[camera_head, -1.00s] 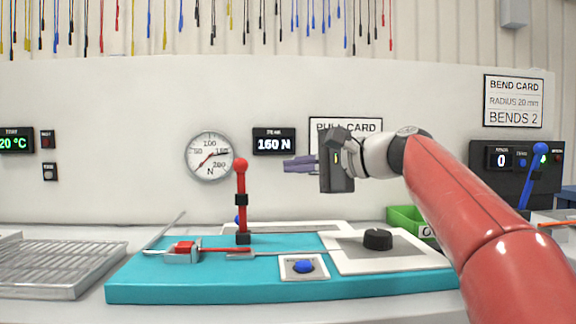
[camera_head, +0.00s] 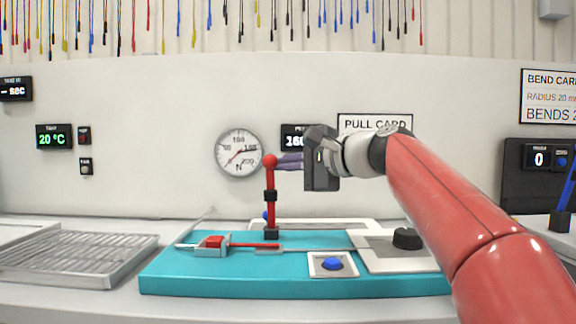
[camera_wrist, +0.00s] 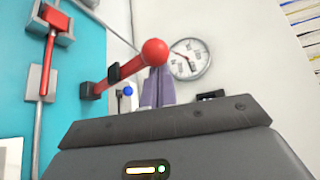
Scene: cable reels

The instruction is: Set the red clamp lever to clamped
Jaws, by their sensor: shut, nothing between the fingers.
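The red clamp lever (camera_head: 270,195) stands upright on the teal board (camera_head: 190,280), with a red ball on top and a black collar midway. It also shows in the wrist view (camera_wrist: 125,68). My gripper (camera_head: 279,161) points left, with its purple fingers shut and empty, close beside the lever's ball. In the wrist view the fingers (camera_wrist: 157,88) show just behind the ball; I cannot tell whether they touch it. A red clamp block (camera_head: 213,243) with a red bar lies flat on the board, left of the lever's foot.
A blue button (camera_head: 333,264) and a black knob (camera_head: 406,238) sit on the board's right part. A wire rack tray (camera_head: 80,258) stands at the left. A dial gauge (camera_head: 239,153) is on the wall behind. The air above the board's left part is clear.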

